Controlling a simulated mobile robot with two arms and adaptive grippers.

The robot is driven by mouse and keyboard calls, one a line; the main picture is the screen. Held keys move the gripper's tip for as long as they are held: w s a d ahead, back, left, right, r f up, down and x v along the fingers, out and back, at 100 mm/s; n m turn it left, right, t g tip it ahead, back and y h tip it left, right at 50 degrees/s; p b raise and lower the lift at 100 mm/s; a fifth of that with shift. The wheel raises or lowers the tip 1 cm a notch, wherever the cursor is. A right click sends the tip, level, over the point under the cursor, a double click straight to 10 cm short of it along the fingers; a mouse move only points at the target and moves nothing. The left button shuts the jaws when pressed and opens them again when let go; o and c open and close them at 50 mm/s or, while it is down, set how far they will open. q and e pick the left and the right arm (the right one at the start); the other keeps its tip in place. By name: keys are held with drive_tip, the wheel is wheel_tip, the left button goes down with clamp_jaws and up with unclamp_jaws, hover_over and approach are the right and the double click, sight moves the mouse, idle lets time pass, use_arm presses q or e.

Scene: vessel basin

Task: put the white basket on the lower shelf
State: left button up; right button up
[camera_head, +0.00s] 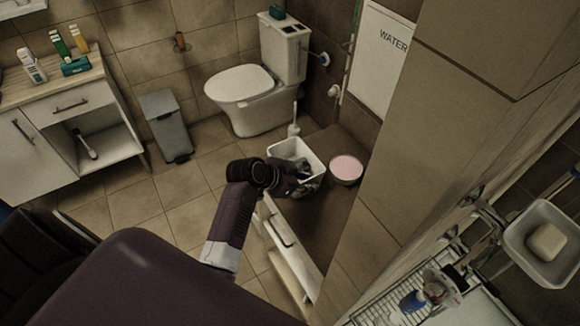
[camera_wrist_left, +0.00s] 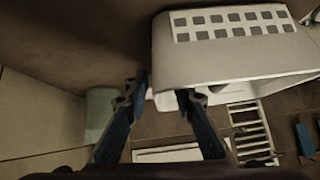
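The white basket (camera_head: 296,150) stands upright on a dark brown surface, between the toilet and a round pink-topped container. In the left wrist view, the basket (camera_wrist_left: 230,62) fills the upper right, with rows of square holes in its wall. My left gripper (camera_head: 295,184) is at the basket's near side and covers part of it. In the left wrist view, its two fingers (camera_wrist_left: 162,90) are apart, with the basket's edge showing between the tips. I cannot tell whether they touch it. My right gripper is not in view. No shelf is clearly identifiable as the lower one.
The pink-topped container (camera_head: 346,169) sits right of the basket. A toilet (camera_head: 240,98) and grey bin (camera_head: 167,125) stand behind. A white cabinet (camera_head: 20,150) has an open compartment with a brush. A wire rack (camera_head: 385,290) is at lower right. Tiled floor is clear at left.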

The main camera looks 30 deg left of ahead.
sight(320, 184)
use_arm(q)
drive_tip(key=x, duration=0.2)
drive_tip(key=shift+w+d+f+p, duration=0.15)
drive_tip(key=shift+w+f+p, duration=0.1)
drive_tip(key=shift+f+p, duration=0.1)
drive_tip(key=shift+w+d+f, duration=0.2)
drive_tip(key=shift+d, duration=0.15)
drive_tip(key=shift+a, duration=0.25)
clamp_jaws()
